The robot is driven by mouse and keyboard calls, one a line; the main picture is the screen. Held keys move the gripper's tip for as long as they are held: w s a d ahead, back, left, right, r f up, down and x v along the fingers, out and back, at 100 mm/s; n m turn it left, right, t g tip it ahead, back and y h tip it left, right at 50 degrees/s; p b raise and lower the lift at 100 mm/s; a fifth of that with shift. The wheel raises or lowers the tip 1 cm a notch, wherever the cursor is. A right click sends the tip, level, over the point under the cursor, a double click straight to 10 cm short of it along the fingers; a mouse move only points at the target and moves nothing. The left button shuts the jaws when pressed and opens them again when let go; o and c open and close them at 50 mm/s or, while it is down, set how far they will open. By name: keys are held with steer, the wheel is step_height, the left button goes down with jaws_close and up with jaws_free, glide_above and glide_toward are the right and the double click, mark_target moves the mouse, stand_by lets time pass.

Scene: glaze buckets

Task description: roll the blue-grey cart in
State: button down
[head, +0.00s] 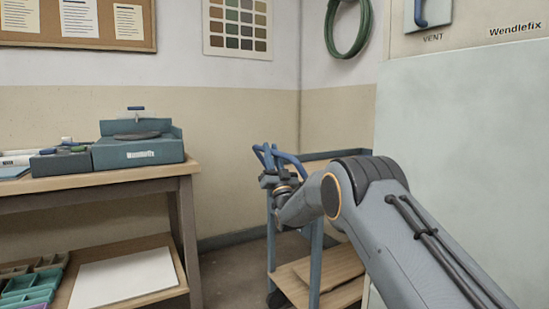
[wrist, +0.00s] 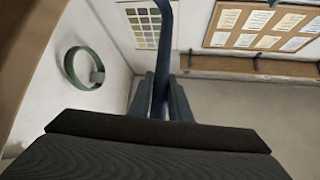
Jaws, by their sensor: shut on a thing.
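The blue-grey cart (head: 316,262) stands in the corner gap between the workbench and the pale cabinet on the right. It has upright posts, a top edge and a wooden lower shelf. My gripper (head: 270,176) is at the cart's near left end, at its blue handle (head: 288,157). In the wrist view, my gripper (wrist: 160,98) has its two fingers on either side of the blue handle bar (wrist: 163,60), shut on it. My arm hides much of the cart's right side and top.
The pale cabinet (head: 460,140) closes the right side. Some bare floor (head: 228,275) shows between bench and cart.

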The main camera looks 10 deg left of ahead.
steer(key=shift+w+d, duration=0.35)
steer(key=shift+w, duration=0.05)
steer(key=shift+d, duration=0.15)
steer(key=c, duration=1.7)
jaws_free()
steer(key=shift+w, duration=0.1)
steer(key=shift+o, duration=0.2)
steer(key=p+v, duration=0.1)
steer(key=v, duration=0.6)
steer(key=shift+s+f+p, duration=0.25)
steer(key=shift+p, duration=0.1)
steer(key=shift+d, duration=0.1)
